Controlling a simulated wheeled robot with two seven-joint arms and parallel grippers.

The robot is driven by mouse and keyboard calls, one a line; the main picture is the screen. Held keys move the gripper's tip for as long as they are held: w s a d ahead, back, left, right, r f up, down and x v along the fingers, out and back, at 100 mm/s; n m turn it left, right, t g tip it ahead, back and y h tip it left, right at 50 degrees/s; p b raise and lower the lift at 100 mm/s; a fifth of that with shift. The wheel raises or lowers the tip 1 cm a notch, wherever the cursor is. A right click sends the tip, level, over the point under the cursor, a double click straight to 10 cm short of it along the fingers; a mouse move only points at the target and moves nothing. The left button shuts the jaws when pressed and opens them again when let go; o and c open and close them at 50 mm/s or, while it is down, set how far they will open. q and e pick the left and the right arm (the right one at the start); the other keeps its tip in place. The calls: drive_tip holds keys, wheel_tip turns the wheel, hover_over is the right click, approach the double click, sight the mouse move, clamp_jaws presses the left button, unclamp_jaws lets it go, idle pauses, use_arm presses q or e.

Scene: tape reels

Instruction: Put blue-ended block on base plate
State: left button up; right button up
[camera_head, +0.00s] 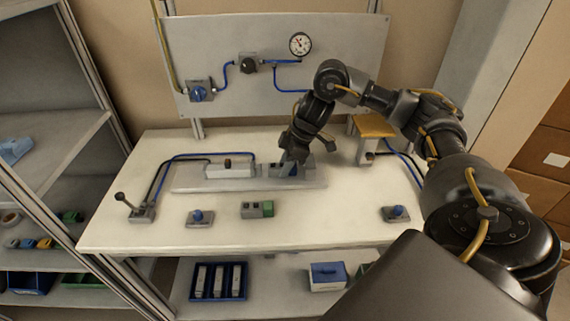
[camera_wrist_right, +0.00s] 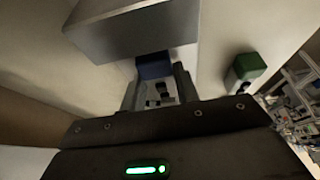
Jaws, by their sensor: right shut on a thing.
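The grey base plate (camera_head: 215,186) lies on the white table, with a pale block (camera_head: 228,171) on its left part. My right gripper (camera_head: 288,164) points down over the right part of the plate. It is shut on the blue-ended block, whose blue end (camera_wrist_right: 153,66) shows between the fingertips in the right wrist view. In the head view the fingers hide much of this block, and I cannot tell whether it touches the plate. A grey block with a green end (camera_head: 267,208) lies in front of the plate. My left gripper is not in view.
A lever (camera_head: 124,203) stands at the table's left. Blue-knobbed fittings (camera_head: 198,217) (camera_head: 396,213) sit near the front edge. A stand with a yellow-brown top (camera_head: 374,127) is at right. Behind is a panel with a gauge (camera_head: 300,44). The front middle right is bare.

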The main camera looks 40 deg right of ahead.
drive_tip(key=o, duration=1.1)
drive_tip(key=shift+c, duration=0.2)
drive_tip(key=shift+d+r, duration=0.15)
drive_tip(key=shift+r, duration=0.25)
drive_tip(key=p+v, duration=0.3)
drive_tip(key=v, duration=0.8)
drive_tip(key=shift+s+r+p, duration=0.2)
drive_tip(key=shift+p, duration=0.2)
drive_tip(key=shift+f, duration=0.1)
